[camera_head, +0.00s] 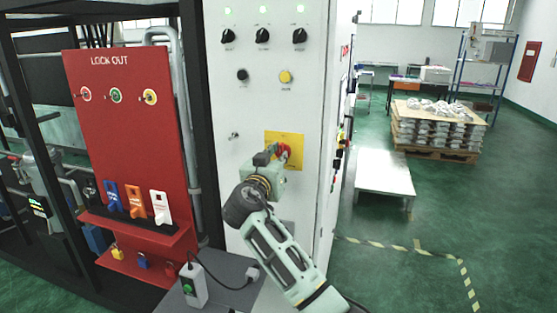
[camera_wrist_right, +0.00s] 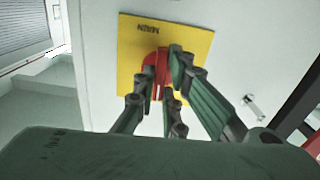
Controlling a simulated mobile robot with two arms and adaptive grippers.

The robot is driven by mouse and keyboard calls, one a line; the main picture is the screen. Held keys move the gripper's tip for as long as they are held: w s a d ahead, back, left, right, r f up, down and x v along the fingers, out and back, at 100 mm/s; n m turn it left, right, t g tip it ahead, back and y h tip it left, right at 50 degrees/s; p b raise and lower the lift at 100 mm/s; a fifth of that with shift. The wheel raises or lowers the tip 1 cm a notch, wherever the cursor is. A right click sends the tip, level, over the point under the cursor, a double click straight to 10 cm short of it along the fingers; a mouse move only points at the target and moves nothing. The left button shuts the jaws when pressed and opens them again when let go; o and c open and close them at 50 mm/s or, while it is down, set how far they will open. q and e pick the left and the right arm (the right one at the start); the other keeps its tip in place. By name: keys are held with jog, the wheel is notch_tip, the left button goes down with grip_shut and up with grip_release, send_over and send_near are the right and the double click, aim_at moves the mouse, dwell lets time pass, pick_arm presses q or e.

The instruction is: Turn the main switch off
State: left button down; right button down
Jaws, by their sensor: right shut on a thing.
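The main switch is a red rotary handle (camera_wrist_right: 162,72) on a yellow plate (camera_wrist_right: 200,42) marked MAIN, fixed to the front of the white cabinet. In the head view the yellow plate (camera_head: 297,138) shows low on the cabinet, with the red handle (camera_head: 284,149) partly hidden behind my gripper. My right gripper (camera_head: 279,153) is at the handle. In the wrist view its green fingers (camera_wrist_right: 162,82) are closed around the handle's red grip, which stands along the length of the fingers. My left gripper is in neither view.
The white cabinet (camera_head: 222,100) carries lamps, knobs and a yellow button (camera_head: 285,76) above the switch. A red lockout board (camera_head: 115,130) with tags and padlocks stands left.

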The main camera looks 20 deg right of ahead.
jog(key=n+b, duration=0.1)
jog(key=n, duration=0.1)
jog(key=shift+n, duration=0.4)
jog(key=n, duration=0.2)
jog(key=shift+n+b, duration=0.4)
jog(key=n, duration=0.2)
jog(key=shift+n, duration=0.3)
jog(key=shift+n+p, duration=0.4)
jog(key=shift+n, duration=1.1)
jog(key=c, duration=1.8)
grip_release()
